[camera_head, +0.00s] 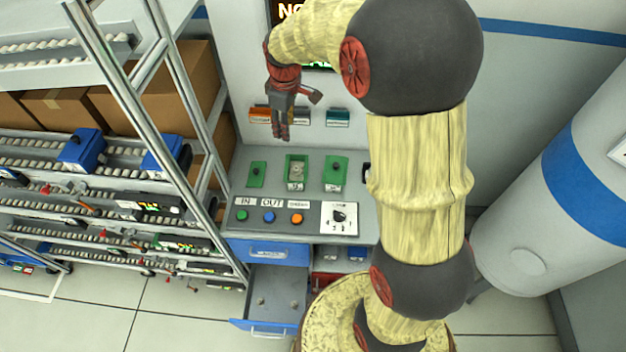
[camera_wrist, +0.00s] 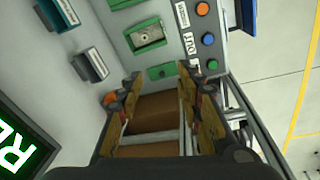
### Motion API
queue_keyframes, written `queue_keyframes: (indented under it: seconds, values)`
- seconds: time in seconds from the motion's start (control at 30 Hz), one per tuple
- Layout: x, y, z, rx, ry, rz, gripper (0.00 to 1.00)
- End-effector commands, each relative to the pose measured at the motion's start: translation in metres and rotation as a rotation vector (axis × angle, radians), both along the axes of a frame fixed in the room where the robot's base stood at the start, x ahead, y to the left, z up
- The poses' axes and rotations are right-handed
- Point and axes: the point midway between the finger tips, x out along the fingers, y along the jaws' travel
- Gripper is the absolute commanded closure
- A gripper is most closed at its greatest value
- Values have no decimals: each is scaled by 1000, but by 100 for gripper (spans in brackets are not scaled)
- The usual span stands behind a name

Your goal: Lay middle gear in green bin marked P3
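Three green bins stand in a row on the grey desk: a left one (camera_head: 257,174), a middle one (camera_head: 296,171) and a right one (camera_head: 335,172). Their labels are too small to read. A grey part, perhaps a gear (camera_head: 297,169), lies in the middle bin; it also shows in the wrist view (camera_wrist: 146,38). The left and right bins each show a small dark round spot. My gripper (camera_head: 281,134) hangs above and behind the left and middle bins, near the wall. In the wrist view my gripper (camera_wrist: 160,82) is open, with nothing between its fingers.
Orange (camera_head: 260,115) and teal (camera_head: 338,117) holders are on the wall behind the desk. Buttons (camera_head: 269,216) and a dial (camera_head: 339,217) line the desk's front. An open drawer (camera_head: 275,302) juts out below. A roller rack (camera_head: 100,150) with cardboard boxes stands at left.

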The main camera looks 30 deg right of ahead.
Motion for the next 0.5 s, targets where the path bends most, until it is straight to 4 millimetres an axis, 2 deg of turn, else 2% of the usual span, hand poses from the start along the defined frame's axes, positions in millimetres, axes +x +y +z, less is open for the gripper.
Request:
queue_keyframes:
  seconds: [0.03,0.2,0.3,0.5]
  values:
    - [-13,6,20,4,-23,-28,64]
    - [-59,25,67,27,-82,-144,64]
    - [-87,34,89,44,-118,-211,64]
    - [-149,52,121,88,-185,-343,64]
